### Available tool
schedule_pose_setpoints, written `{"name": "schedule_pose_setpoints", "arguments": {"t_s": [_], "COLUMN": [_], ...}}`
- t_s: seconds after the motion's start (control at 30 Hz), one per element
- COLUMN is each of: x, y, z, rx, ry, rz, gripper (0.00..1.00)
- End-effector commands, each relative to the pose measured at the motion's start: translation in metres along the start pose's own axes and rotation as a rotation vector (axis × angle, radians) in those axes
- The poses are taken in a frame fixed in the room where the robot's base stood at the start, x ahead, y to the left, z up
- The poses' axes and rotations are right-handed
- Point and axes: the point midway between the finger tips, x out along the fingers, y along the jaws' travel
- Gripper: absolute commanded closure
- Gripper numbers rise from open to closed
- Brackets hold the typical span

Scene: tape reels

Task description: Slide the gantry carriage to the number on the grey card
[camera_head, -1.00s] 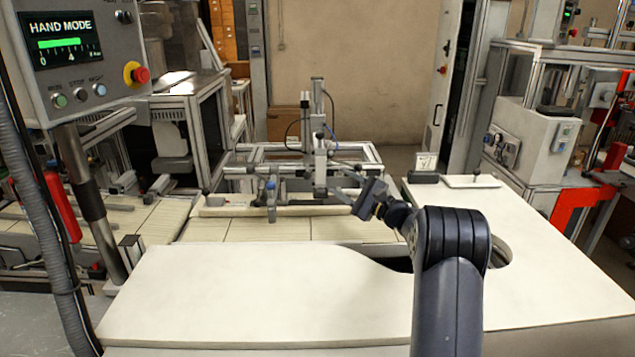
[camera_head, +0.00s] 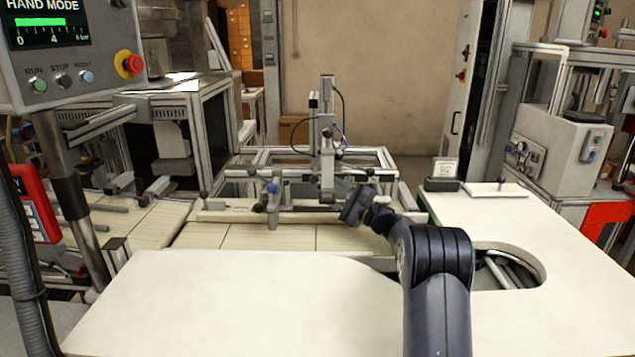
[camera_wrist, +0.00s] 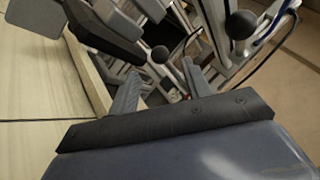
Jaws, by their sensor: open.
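The gantry carriage (camera_head: 326,135) is a grey upright with a cable, standing on the aluminium frame behind the worktable. A small card (camera_head: 446,168) stands in a dark holder at the right; its number is too small to read surely. My gripper (camera_head: 352,206) is just right of the carriage's lower end, in front of the frame, apparently not holding anything. In the wrist view my gripper (camera_wrist: 160,88) shows two grey fingers spread apart. A round black knob (camera_wrist: 241,24) on a metal part lies beyond the fingers. Any scale numbers along the rail cannot be made out.
A clamp-like post with a blue top (camera_head: 272,203) stands left of the carriage on the front rail. A white worktop (camera_head: 230,300) with a cut-out lies in front. A control panel (camera_head: 75,55) hangs at the left. A small tray (camera_head: 496,189) lies right of the card.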

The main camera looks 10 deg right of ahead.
Motion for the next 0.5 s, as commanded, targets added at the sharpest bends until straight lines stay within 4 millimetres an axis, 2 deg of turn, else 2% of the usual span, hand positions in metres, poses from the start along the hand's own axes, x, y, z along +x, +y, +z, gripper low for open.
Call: {"name": "schedule_pose_setpoints", "arguments": {"t_s": [0.03, 0.2, 0.33, 0.5], "x": [0.012, 0.038, 0.05, 0.057], "y": [-0.001, -0.001, 0.0, 0.0], "z": [0.001, 0.001, 0.001, 0.0], "rx": [0.0, 0.0, 0.0, 0.0], "ry": [-0.002, -0.001, -0.001, 0.001], "rz": [0.001, 0.001, 0.001, 0.0], "gripper": [0.54, 0.54, 0.54, 0.54]}}
